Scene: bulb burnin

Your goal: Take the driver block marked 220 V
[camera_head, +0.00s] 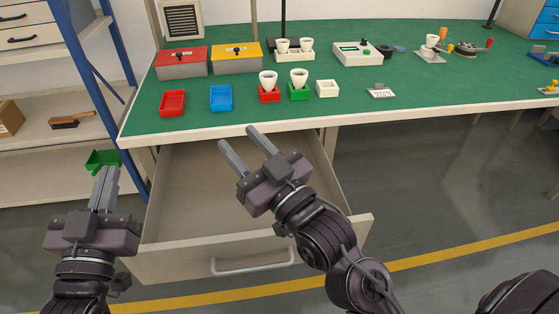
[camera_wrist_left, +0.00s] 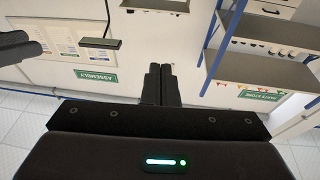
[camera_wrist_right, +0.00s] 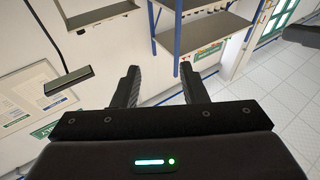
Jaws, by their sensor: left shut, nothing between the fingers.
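No block with a readable 220 V mark shows in any view. The open drawer (camera_head: 180,190) under the bench looks bare where I can see into it; my right arm hides part of it. My right gripper (camera_head: 238,139) is open and empty, above the drawer near the bench's front edge. It also shows open in the right wrist view (camera_wrist_right: 160,75). My left gripper (camera_head: 108,172) is shut and empty, left of the drawer; its fingers meet in the left wrist view (camera_wrist_left: 160,70).
On the green bench (camera_head: 430,75) stand a red-lidded box (camera_head: 182,62), a yellow-lidded box (camera_head: 237,57), a red tray (camera_head: 173,103), a blue tray (camera_head: 221,98), bulbs in a red holder (camera_head: 269,94) and green holder (camera_head: 299,93), and a tester (camera_head: 357,54). Blue-posted shelves stand left.

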